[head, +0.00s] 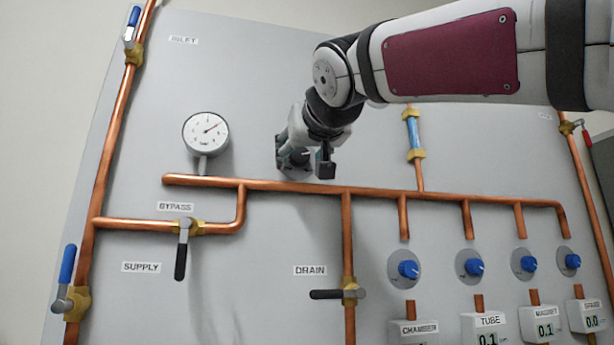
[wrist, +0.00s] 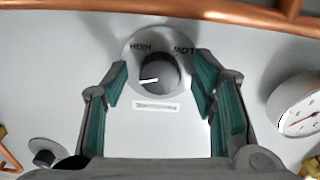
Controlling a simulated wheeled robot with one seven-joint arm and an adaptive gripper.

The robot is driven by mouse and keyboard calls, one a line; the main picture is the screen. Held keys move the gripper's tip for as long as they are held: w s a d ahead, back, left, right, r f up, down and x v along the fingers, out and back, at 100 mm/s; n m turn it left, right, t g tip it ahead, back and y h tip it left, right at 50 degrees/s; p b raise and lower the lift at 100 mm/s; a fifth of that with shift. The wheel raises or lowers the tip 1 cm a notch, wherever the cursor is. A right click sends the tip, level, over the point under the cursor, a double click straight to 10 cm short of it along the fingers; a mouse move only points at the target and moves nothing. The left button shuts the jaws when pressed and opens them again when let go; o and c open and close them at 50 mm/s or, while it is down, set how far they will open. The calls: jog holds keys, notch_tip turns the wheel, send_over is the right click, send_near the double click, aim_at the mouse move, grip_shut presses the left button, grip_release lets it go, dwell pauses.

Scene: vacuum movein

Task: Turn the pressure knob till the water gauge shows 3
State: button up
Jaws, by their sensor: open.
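The pressure knob (wrist: 160,73) is dark and round, on a pale dial plate with HIGH and LOW marks. In the wrist view its white pointer line points left and slightly down, and its label (wrist: 156,106) appears upside down. My gripper (wrist: 160,80) is open, with one teal-padded finger on each side of the knob and gaps between. In the head view my gripper (head: 304,162) is at the panel and mostly hides the knob. The round white water gauge (head: 205,133) has a red needle pointing up and right; its numbers are too small to read. The gauge also shows in the wrist view (wrist: 298,112).
A copper pipe (head: 270,186) runs just below the knob. Bypass (head: 183,245) and drain (head: 330,294) valves have dark levers. Several blue knobs (head: 408,269) stand lower right, above small displays. A blue-handled valve (head: 67,268) is at the left.

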jog(key=c, duration=1.2)
jog(key=shift+o, duration=0.2)
jog(key=shift+n, duration=0.4)
jog(key=n+p, duration=0.1)
jog(key=n, duration=0.1)
jog(key=shift+d+r+n+p, duration=0.1)
jog(key=shift+d+n+p, duration=0.05)
jog(key=shift+n+p, duration=0.25)
jog(key=n+p, duration=0.2)
jog(key=n, duration=0.2)
jog(key=shift+n, duration=0.3)
jog(key=n+p, duration=0.2)
jog(key=n, duration=0.2)
jog(key=shift+r, duration=0.1)
jog(key=shift+n+p, duration=0.85)
jog(key=shift+n, duration=0.35)
